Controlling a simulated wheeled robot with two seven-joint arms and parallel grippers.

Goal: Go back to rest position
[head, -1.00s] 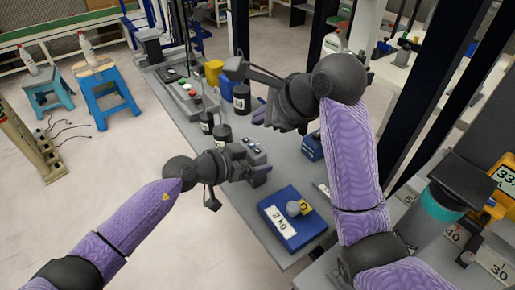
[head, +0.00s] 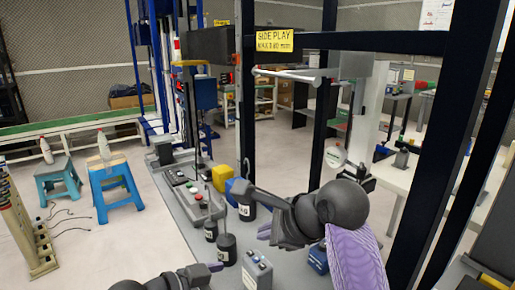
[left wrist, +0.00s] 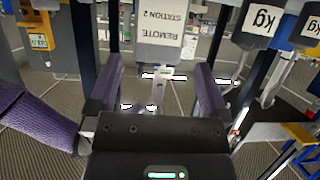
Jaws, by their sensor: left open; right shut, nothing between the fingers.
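My right gripper (head: 264,232) hangs above the grey bench, in front of the dark post. Its slim fingers are together with nothing held, beside the black weights. My left gripper (head: 213,268) shows only in part at the bottom edge of the head view, near a small grey box with buttons (head: 257,271). In the left wrist view my left gripper (left wrist: 157,92) has its two purple-sided fingers wide apart. Nothing is between them. A grey box labelled "REMOTE STATION 2" (left wrist: 174,30) appears upside down beyond the fingertips.
Black weights (head: 227,248) and a control box with buttons (head: 192,201) stand on the bench (head: 180,213). Dark frame posts (head: 246,110) and a crossbar with a yellow sign (head: 274,42) rise close to my right arm.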

